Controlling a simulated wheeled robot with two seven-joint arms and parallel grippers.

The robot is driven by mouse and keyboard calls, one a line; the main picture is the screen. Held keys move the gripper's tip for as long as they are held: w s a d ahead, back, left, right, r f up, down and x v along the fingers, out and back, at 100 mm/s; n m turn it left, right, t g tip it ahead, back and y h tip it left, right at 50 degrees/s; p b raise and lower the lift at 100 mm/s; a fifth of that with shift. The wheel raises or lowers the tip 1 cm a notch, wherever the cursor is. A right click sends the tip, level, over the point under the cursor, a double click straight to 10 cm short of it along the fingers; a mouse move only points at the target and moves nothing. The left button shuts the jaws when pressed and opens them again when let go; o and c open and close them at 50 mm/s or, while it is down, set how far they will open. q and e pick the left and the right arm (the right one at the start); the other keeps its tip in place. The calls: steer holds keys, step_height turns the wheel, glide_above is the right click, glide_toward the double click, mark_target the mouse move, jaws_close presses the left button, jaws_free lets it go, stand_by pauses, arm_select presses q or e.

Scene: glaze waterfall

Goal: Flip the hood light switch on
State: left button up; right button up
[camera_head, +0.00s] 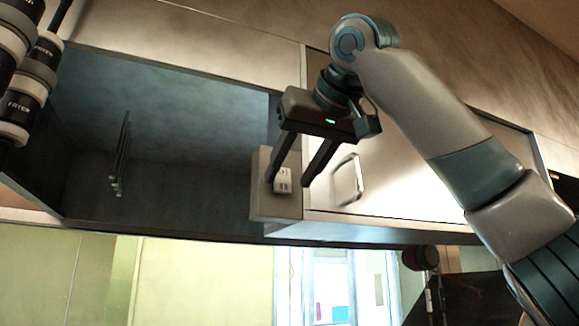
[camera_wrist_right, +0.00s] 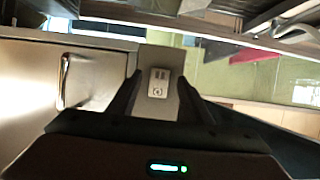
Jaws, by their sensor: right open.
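The hood light switch (camera_head: 283,180) is a small pale plate with dark marks on the front of a beige box (camera_head: 262,208) at the hood's right end. In the right wrist view the switch (camera_wrist_right: 158,82) shows between my fingers, with two dark slots at one end and a round mark at the other. My right gripper (camera_head: 288,184) is open and empty, its two dark fingers pointing at the box, one on each side of the switch. I cannot tell whether a fingertip touches it. My left gripper is not in view; only part of the left arm shows at the upper left.
A cabinet door with a metal handle (camera_head: 347,180) is just right of the box, and the handle also shows in the right wrist view (camera_wrist_right: 66,82). The dark open hood recess (camera_head: 190,125) lies to the left. A bright window (camera_head: 335,285) is below.

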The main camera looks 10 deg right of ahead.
steer(key=shift+w+a+f, duration=0.2)
steer(key=shift+w+f, duration=0.1)
steer(key=shift+w, duration=0.35)
